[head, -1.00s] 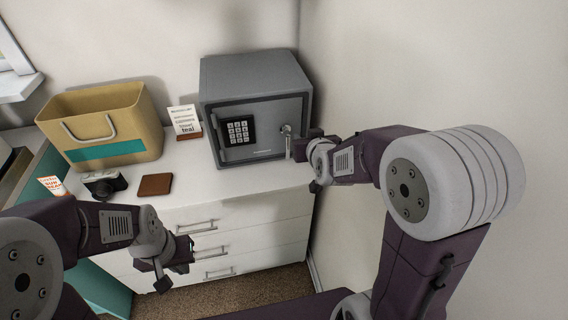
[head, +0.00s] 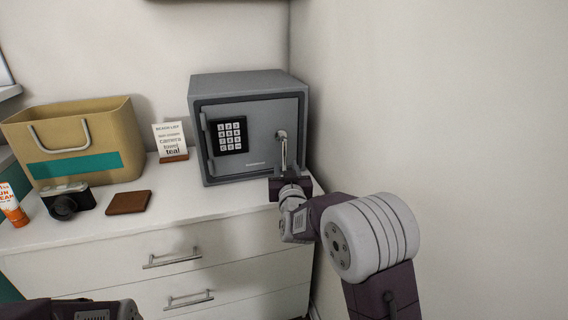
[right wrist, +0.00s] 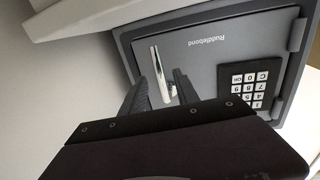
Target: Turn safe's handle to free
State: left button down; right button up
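The grey safe (head: 232,165) stands on the white dresser with its door shut. Its silver lever handle (head: 283,150) hangs about straight down at the right of the door. In the right wrist view the handle (right wrist: 157,72) lies between the two dark fingers of my right gripper (right wrist: 160,90), which are apart with gaps on both sides. In the head view my right gripper (head: 287,177) is at the handle's lower end, in front of the door. How deep the handle sits between the fingers is hard to tell. My left gripper is out of view.
A keypad (head: 227,135) is left of the handle. A small sign (head: 170,139), a tan basket (head: 110,132), a camera (head: 68,201), a brown wallet-like item (head: 128,202) and an orange-white tube (head: 12,207) stand left. The wall (head: 420,110) is close on the right.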

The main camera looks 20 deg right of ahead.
aim_at(284, 160)
jog(key=w, duration=0.4)
jog(key=w+d, duration=0.1)
jog(key=shift+w+f, duration=0.1)
jog(key=shift+w, duration=0.3)
grip_shut()
dwell(1.0)
